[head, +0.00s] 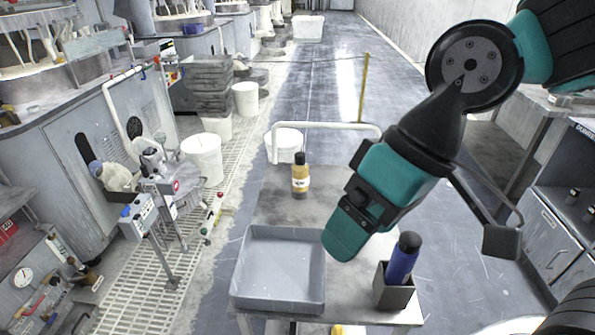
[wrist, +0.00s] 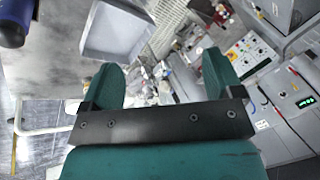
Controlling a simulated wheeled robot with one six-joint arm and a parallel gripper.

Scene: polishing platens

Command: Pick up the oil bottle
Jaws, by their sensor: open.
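The oil bottle (head: 300,182), amber with a black cap and a pale label, stands upright on the grey cart top (head: 345,190) in the head view, near the cart's far end. My gripper (head: 345,238) is over the cart, nearer and to the right of the bottle, apart from it. In the wrist view my gripper (wrist: 163,80) shows two teal fingers spread wide with nothing between them.
A grey tray (head: 280,268) lies at the cart's near left. A blue bottle (head: 403,260) with a black cap stands in a dark holder (head: 394,294) at the near right. A white handle (head: 330,126) rises at the cart's far end. Machines line the left.

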